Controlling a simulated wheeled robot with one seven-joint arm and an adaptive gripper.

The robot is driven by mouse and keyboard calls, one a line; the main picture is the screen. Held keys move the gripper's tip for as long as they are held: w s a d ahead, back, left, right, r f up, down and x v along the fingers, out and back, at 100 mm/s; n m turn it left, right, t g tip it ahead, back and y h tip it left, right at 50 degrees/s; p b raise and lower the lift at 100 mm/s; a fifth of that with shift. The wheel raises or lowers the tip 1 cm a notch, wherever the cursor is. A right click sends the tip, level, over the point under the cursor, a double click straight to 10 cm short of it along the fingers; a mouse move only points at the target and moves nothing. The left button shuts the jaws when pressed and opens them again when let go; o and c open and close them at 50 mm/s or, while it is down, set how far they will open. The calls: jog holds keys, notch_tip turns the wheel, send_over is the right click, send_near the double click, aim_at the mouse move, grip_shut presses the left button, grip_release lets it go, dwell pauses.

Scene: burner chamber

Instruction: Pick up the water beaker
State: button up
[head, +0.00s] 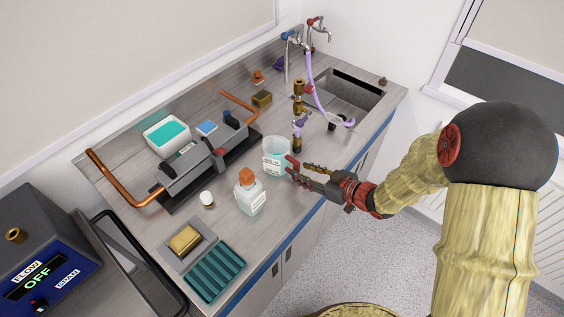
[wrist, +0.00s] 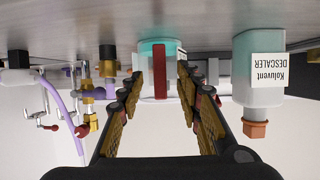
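The water beaker (head: 275,152) is a clear, pale cup with bluish water and a white label. It stands on the counter near the front edge. In the wrist view, which is upside down, the beaker (wrist: 146,52) shows ahead, with a red upright strip on its near side. My gripper (head: 294,169) is at the beaker's right side, level with it. In the wrist view my gripper (wrist: 160,85) has its two fingers apart, with the red strip between the tips. I cannot tell whether either finger touches the beaker.
A descaler bottle (head: 250,194) with an orange cap stands close left of the beaker. Brass valves (head: 298,100) and a purple hose (head: 314,82) are behind it, near the sink (head: 350,92). A grey burner with copper pipes (head: 194,164) lies left. A teal rack (head: 215,272) is front left.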

aim_at(299, 171)
jog(key=b+x, duration=0.1)
jog(key=x, duration=0.3)
jog(key=shift+w+a+f, duration=0.15)
jog(key=shift+a+f, duration=0.1)
jog(key=shift+f, duration=0.05)
jog(key=shift+c, duration=0.2)
jog(key=c, duration=0.8)
grip_shut()
